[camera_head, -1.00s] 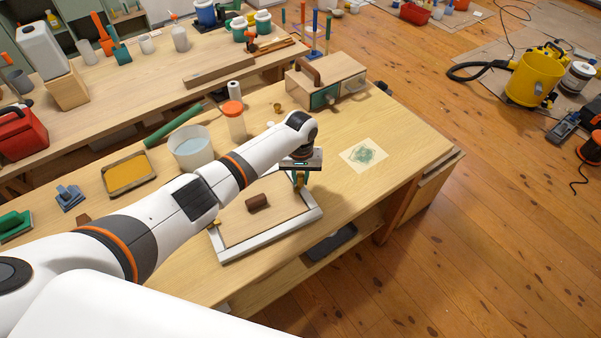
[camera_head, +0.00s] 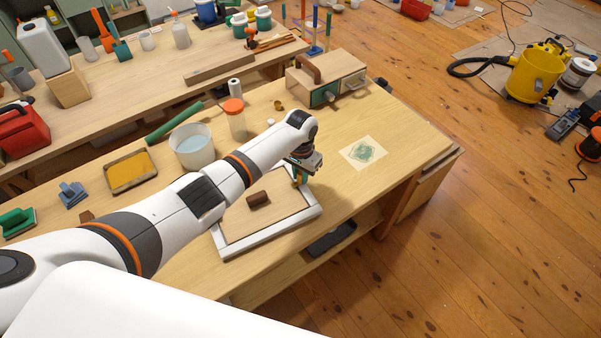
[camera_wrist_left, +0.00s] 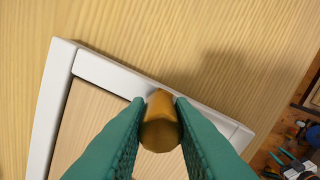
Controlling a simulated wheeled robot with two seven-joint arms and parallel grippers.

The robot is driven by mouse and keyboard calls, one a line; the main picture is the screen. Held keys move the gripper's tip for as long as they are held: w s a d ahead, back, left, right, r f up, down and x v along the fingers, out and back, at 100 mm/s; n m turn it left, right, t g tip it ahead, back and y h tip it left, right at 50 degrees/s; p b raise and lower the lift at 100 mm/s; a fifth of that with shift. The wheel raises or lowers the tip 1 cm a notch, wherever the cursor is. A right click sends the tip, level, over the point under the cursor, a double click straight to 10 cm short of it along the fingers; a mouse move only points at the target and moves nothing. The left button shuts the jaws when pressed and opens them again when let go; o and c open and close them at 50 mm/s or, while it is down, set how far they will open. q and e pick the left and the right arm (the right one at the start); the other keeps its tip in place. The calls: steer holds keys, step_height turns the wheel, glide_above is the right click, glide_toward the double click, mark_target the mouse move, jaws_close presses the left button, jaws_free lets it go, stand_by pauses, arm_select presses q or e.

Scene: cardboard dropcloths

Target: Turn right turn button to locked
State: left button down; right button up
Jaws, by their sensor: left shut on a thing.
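A wooden panel (camera_head: 275,222) with a brown handle block (camera_head: 258,198) lies in a white frame (camera_head: 268,238) on the workbench. The right turn button is an orange-brown, rounded piece (camera_wrist_left: 161,124) at the frame's edge in the left wrist view. My left gripper (camera_head: 299,180) points down over the far right part of the frame. Its green fingers (camera_wrist_left: 160,112) are shut on the button, one on each side. The fingers hide much of the button's surroundings, so I cannot tell how far it overlaps the panel. My right gripper is not in view.
A white bucket (camera_head: 192,148), an orange-lidded jar (camera_head: 235,118) and a yellow tray (camera_head: 130,172) stand behind my arm. A wooden box (camera_head: 327,78) stands at the back. A sheet with a green print (camera_head: 363,153) lies right of the frame, with bare bench around it.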

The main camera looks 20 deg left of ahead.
mark_target(300, 172)
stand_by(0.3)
arm_select(q)
steer(key=c, duration=1.3)
jaws_free()
steer(key=shift+o, duration=0.2)
steer(key=shift+r, duration=0.1)
step_height(300, 172, up, 12)
steer(key=b, duration=0.1)
steer(key=shift+b, duration=0.3)
